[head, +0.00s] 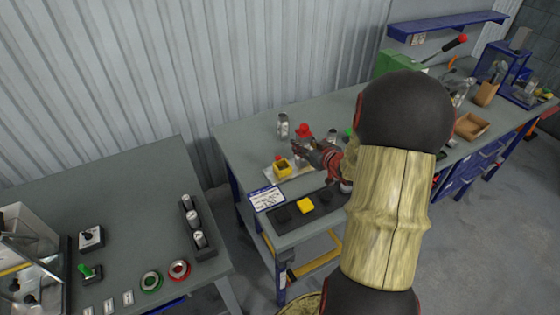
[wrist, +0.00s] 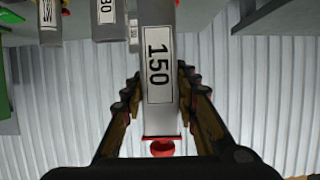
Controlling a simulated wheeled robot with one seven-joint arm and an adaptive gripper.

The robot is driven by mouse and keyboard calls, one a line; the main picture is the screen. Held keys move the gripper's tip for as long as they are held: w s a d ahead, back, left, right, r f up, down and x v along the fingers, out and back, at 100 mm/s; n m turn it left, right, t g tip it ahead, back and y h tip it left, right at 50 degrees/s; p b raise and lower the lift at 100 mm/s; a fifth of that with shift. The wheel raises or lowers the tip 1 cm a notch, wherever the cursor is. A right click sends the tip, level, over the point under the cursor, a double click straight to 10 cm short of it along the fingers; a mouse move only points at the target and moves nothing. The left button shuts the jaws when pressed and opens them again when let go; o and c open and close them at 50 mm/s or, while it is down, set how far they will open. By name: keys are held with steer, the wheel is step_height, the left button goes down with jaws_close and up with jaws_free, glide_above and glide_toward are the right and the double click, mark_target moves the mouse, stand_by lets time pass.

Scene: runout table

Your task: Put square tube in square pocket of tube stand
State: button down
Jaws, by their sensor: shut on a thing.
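A grey square-sided tube (wrist: 160,112) with a white label reading 150 lies between the fingers of my gripper (wrist: 160,105) in the wrist view. A red flange and knob (wrist: 163,147) show at its lower end there. In the head view my gripper (head: 301,149) is over the middle table, close to a red-topped piece (head: 303,131); my arm hides much of this area. I cannot tell which is the tube stand.
A silver upright piece (head: 283,125) stands behind my gripper. A white card (head: 266,198) lies at the table's front left. Other labelled grey pieces (wrist: 108,22) show in the wrist view. The left table (head: 125,190) has a dark rack (head: 197,226) of silver pieces.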

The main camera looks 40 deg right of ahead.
steer(key=w+f+b, duration=0.3)
steer(key=w+f, duration=0.6)
steer(key=f, duration=0.2)
steer(key=shift+w+a, duration=0.35)
steer(key=shift+a, duration=0.1)
steer(key=shift+f+b, duration=0.1)
steer(key=shift+b, duration=0.2)
steer(key=c, duration=1.5)
jaws_free()
steer(key=shift+o, duration=0.6)
